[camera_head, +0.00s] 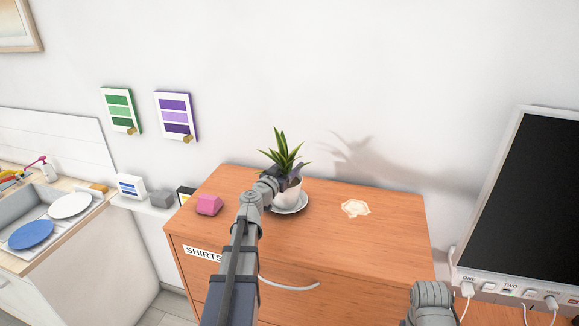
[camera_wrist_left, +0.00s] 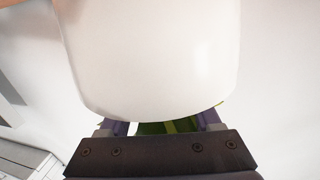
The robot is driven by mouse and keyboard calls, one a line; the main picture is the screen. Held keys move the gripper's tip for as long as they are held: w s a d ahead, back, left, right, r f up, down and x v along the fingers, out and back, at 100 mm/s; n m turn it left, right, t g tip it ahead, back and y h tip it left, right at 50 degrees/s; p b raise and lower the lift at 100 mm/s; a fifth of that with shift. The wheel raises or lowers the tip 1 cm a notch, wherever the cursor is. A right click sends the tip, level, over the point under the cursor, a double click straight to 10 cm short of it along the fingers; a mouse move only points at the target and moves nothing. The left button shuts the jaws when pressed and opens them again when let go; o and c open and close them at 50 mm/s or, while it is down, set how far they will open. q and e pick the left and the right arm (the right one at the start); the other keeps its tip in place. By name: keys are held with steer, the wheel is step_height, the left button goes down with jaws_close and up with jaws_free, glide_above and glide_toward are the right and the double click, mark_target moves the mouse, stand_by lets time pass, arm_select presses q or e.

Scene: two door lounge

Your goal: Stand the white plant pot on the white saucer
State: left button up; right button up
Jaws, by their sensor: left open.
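The white plant pot (camera_head: 292,192) with a spiky green plant (camera_head: 283,152) is upright on the cabinet top, over the white saucer (camera_head: 303,205). Its base appears to rest on the saucer, but my arm hides part of the contact. In the left wrist view the pot's white wall (camera_wrist_left: 150,60) fills the upper middle, very close. My left gripper (camera_head: 283,177) is open at the pot's upper left side. Its purple fingers show partly below the pot in the wrist view, with green between them; the fingertips are hidden. My right gripper is not in view.
The wooden cabinet (camera_head: 365,240) carries a pink block (camera_head: 209,204) at left and a pale flat patch (camera_head: 355,208) at right. A dark screen (camera_head: 535,200) stands at right. A sink counter with plates (camera_head: 70,205) is at left. The cabinet's front right is clear.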

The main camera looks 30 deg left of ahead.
arm_select(q)
steer(key=shift+r, duration=0.15)
steer(key=shift+s, duration=0.35)
steer(key=s, duration=1.1)
steer(key=shift+s+d, duration=0.15)
steer(key=shift+d, duration=0.1)
